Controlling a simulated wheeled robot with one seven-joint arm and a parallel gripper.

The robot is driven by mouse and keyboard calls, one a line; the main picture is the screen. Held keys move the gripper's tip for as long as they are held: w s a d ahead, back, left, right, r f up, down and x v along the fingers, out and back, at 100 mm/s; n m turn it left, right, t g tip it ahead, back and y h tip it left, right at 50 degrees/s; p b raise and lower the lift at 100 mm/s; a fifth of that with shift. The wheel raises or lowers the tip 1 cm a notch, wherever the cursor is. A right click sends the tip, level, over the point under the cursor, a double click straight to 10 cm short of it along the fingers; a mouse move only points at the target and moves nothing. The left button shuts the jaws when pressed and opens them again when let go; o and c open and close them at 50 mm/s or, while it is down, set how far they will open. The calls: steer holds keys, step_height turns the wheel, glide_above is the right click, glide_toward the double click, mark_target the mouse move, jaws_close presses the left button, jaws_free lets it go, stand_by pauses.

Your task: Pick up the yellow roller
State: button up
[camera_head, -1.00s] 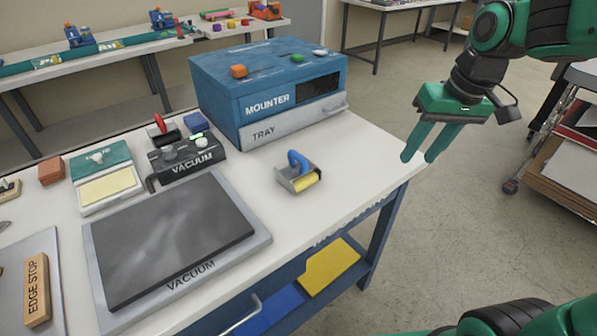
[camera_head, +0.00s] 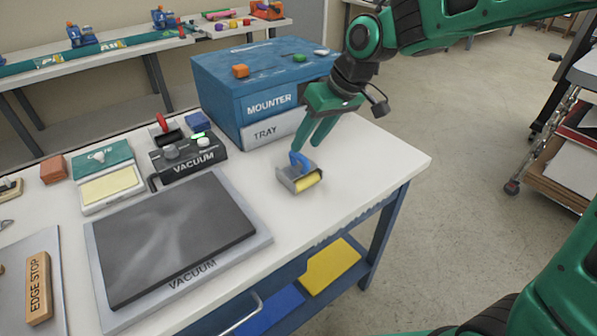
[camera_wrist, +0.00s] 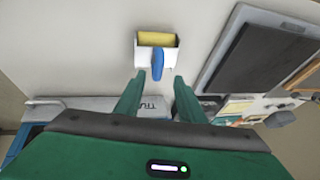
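The yellow roller (camera_head: 308,182) lies in a grey metal holder (camera_head: 288,182) with a blue handle (camera_head: 299,160) standing up, on the white bench top. In the wrist view the yellow roller (camera_wrist: 156,39) is ahead of my fingers, with the blue handle (camera_wrist: 157,64) pointing back toward them. My gripper (camera_head: 308,145) is over the bench, just above and behind the handle. The handle's end lies near the gap between the fingertips. Whether a finger touches the handle I cannot tell.
The blue mounter (camera_head: 262,82) with its tray drawer (camera_head: 270,132) stands close behind my gripper. The vacuum control box (camera_head: 190,160) and the dark vacuum plate (camera_head: 175,235) are to the left. The bench top (camera_head: 375,165) is clear to the right.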

mark_target(301, 155)
steer(key=x, duration=0.4)
steer(key=shift+d+f, duration=0.15)
steer(key=shift+f, duration=0.2)
jaws_close()
steer(key=shift+w, duration=0.1)
steer(key=shift+r, duration=0.15)
steer(key=shift+r, duration=0.6)
step_height(301, 155, up, 3)
steer(key=shift+f, duration=0.25)
steer(key=s+a+r, duration=0.7)
steer(key=s, duration=0.2)
steer(key=shift+a, duration=0.3)
